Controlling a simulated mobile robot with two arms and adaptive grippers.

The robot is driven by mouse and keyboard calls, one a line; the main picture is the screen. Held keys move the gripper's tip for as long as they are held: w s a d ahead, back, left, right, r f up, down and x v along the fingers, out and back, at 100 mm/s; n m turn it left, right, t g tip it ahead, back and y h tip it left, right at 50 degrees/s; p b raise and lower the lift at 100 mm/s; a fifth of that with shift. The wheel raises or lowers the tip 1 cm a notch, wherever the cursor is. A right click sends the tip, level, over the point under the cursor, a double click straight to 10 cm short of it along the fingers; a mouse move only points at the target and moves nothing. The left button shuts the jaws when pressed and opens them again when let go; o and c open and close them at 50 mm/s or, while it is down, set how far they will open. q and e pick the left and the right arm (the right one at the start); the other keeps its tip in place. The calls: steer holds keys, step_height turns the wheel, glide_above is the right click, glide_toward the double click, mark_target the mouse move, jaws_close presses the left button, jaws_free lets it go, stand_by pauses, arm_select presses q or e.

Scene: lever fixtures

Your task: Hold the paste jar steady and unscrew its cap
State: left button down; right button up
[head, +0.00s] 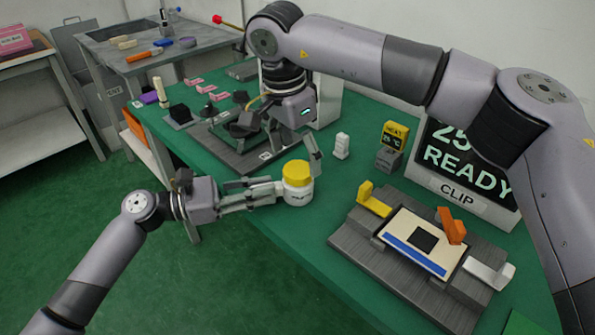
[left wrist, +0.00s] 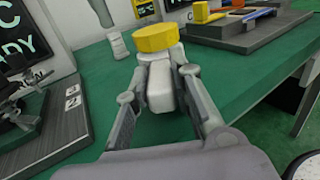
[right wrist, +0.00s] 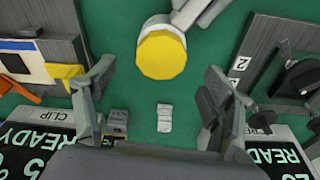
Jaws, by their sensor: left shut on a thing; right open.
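The paste jar (head: 298,194) is a small white jar with a yellow cap (head: 297,171), upright at the green table's front edge. My left gripper (head: 282,191) is shut on the white body from the left. In the left wrist view the jar body (left wrist: 163,92) sits between its fingers, below the cap (left wrist: 156,38). My right gripper (head: 280,152) is open above the jar, one finger just right of the cap. In the right wrist view the cap (right wrist: 161,55) lies between the spread fingers' lines, apart from both and towards the top of the picture.
A grey fixture with a yellow lever (head: 374,199) and an orange lever (head: 452,226) stands right. Another dark fixture (head: 235,150) is behind left. A small white object (head: 342,146) and a READY display (head: 465,160) stand behind. Clear green table surrounds the jar's right side.

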mark_target(298, 169)
steer(key=m, duration=0.4)
steer(key=shift+g, duration=0.3)
steer(key=shift+f, duration=1.5)
steer(key=shift+c, duration=0.5)
steer(key=c, duration=1.3)
steer(key=n, duration=0.5)
steer(key=shift+n+t, duration=0.3)
steer(key=shift+t, duration=0.1)
steer(key=shift+c, duration=0.5)
steer(key=shift+r, duration=0.3)
